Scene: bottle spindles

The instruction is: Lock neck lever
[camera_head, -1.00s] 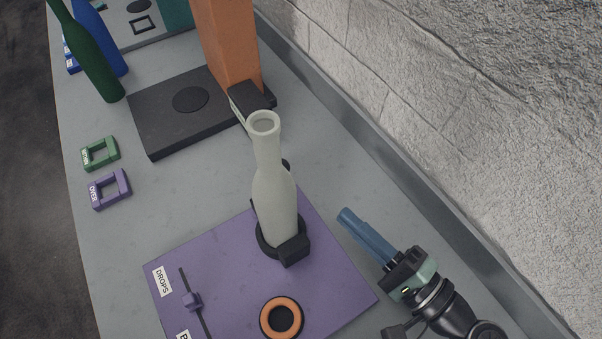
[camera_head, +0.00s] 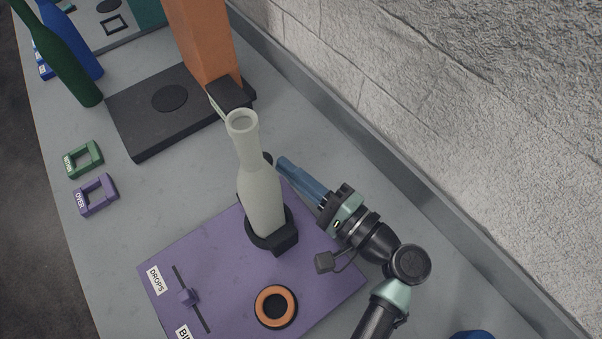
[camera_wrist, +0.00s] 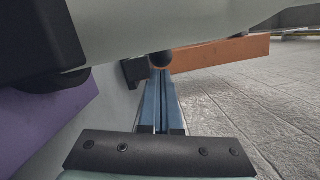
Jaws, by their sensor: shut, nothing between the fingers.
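A pale grey-green bottle (camera_head: 263,195) stands in a black holder (camera_head: 283,243) on a purple board (camera_head: 215,250). A black knob (camera_head: 267,158), which looks like the end of the neck lever, shows behind the bottle at its right edge. The rest of the lever is hidden. My gripper (camera_head: 284,163), with blue fingers, is shut and empty. Its tips are close to the knob on the right. In the wrist view, the tips (camera_wrist: 161,74) sit just below the round black knob (camera_wrist: 162,59), under the bottle (camera_wrist: 200,18); I cannot tell whether they touch.
An orange column (camera_head: 203,45) rises from a black base (camera_head: 135,120) behind the bottle. An orange ring (camera_head: 262,306) is on the board. A stone wall (camera_head: 450,100) runs along the right.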

